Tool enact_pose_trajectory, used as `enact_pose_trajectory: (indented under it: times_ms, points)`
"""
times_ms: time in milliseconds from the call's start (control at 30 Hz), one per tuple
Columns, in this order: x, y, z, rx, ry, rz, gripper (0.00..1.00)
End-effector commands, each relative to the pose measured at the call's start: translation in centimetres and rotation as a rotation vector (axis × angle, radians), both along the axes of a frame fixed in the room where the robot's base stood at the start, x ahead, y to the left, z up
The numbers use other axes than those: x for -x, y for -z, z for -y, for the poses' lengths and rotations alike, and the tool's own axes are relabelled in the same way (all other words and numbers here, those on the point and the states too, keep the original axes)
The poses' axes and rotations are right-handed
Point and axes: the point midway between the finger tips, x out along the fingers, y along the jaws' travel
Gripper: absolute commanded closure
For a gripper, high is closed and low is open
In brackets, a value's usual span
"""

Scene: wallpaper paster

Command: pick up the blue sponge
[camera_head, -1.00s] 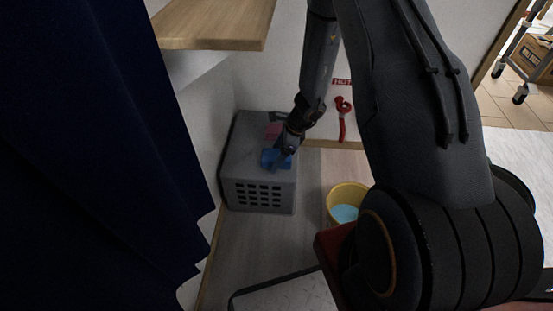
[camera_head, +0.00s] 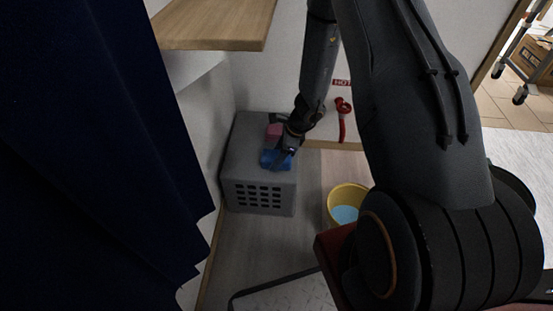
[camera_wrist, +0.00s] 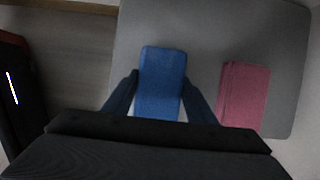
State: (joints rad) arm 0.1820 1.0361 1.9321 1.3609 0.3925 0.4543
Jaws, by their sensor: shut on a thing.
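The blue sponge (camera_head: 277,160) is at the front of the top of a grey crate (camera_head: 242,150). In the wrist view the blue sponge (camera_wrist: 160,80) stands between the two fingers of my gripper (camera_wrist: 160,100), which is shut on it from both sides. In the head view my gripper (camera_head: 286,151) reaches down over the crate and partly hides the sponge. I cannot tell whether the sponge is clear of the crate top. Its lower end in the wrist view is hidden by my gripper body.
A pink sponge (camera_head: 274,131) lies behind the blue one; in the wrist view the pink sponge (camera_wrist: 244,95) is to the right. A yellow bucket (camera_head: 347,196) with blue water stands right of the crate. A wooden shelf (camera_head: 215,25) juts out above. A dark blue curtain (camera_head: 90,150) hangs left.

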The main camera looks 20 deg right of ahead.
Motion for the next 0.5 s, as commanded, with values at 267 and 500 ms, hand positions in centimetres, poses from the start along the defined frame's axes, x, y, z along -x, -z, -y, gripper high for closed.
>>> enact_pose_trajectory:
  times_ms: [267, 500]
  points:
    - [0.0, -2.8, 0.0, 0.001, -0.001, 0.002, 0.71]
    - [0.0, -7.6, 0.0, 0.0, -0.001, 0.002, 0.71]
